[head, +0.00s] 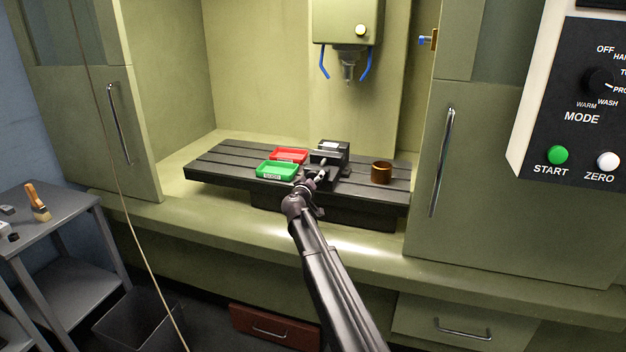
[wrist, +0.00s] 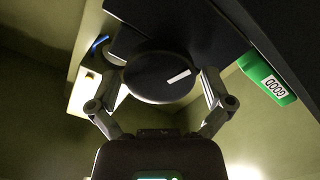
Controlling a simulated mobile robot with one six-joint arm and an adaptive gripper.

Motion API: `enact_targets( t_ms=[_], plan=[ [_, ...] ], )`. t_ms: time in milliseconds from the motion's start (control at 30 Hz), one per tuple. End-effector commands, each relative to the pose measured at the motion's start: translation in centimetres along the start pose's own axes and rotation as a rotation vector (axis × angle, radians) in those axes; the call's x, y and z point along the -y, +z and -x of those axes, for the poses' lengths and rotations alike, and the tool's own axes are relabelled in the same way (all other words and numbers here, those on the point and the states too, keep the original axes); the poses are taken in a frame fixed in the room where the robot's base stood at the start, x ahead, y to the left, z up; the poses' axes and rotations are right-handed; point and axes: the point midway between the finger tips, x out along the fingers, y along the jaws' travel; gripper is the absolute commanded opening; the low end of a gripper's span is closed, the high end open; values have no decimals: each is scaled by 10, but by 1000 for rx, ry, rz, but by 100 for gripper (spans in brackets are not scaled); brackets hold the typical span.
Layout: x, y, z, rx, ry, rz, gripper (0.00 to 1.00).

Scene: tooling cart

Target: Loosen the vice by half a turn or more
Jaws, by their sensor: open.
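The dark vice (head: 333,148) stands on the slotted machine table, between the trays and a brown ring. In the wrist view its round black knob (wrist: 155,80) faces me, with a white line mark slanting up to the right. My gripper (wrist: 160,92) is open, with one finger at each side of the knob. The fingers are close to the knob's rim; I cannot tell whether they touch it. In the head view my gripper (head: 316,180) is in front of the vice, and my arm hides part of the vice's front.
A green tray (head: 277,171), labelled GOOD in the wrist view (wrist: 268,80), and a red tray (head: 289,155) lie left of the vice. The brown ring (head: 381,172) stands to its right. The spindle (head: 347,65) with blue nozzles hangs above. Cabinet doors flank the opening.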

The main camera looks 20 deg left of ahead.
Motion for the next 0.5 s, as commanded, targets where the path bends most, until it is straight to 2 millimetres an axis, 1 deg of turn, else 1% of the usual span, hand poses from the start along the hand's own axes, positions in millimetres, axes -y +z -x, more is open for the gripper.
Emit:
enact_targets(
  t_ms=[33, 67, 100, 167, 200, 267, 500],
  plan=[
    [0, 0, 0, 0, 0, 0, 100],
    [0, 0, 0, 0, 0, 0, 91],
    [0, 0, 0, 0, 0, 0, 79],
    [0, 0, 0, 0, 0, 0, 61],
    [0, 0, 0, 0, 0, 0, 50],
    [0, 0, 0, 0, 0, 0, 33],
    [0, 0, 0, 0, 0, 18, 33]
  ],
)
